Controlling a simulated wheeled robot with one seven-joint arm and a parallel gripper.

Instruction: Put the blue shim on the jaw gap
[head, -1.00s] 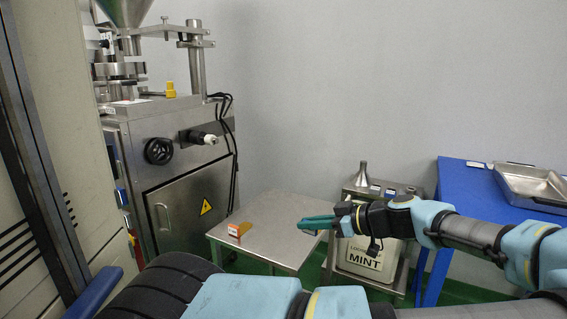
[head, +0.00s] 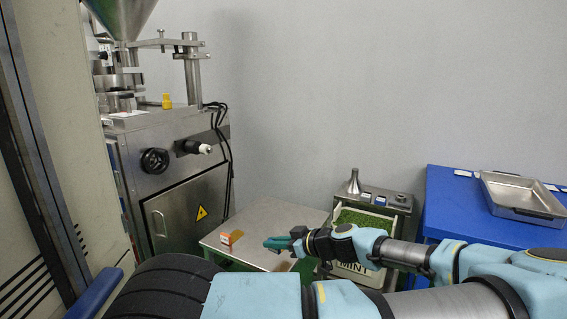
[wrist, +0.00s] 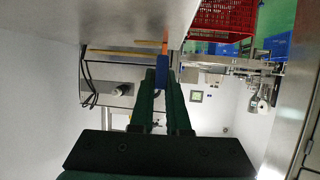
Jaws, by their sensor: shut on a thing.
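My gripper (head: 272,243) has dark green fingers and reaches left over the small steel table in the head view. In the wrist view its fingers (wrist: 161,92) are shut on a small blue piece, the blue shim (wrist: 162,77), which shows between the tips. The shim cannot be made out in the head view. The fingertips are just right of an orange and white box (head: 229,239) on the table. I cannot pick out the jaw gap for certain in either view.
The steel table (head: 262,217) stands beside the steel packing machine (head: 180,205) with its black handwheel (head: 155,160). A bin of green leaf (head: 364,221) marked MINT is behind my arm. A blue table (head: 452,205) with a steel tray (head: 515,207) is at right.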

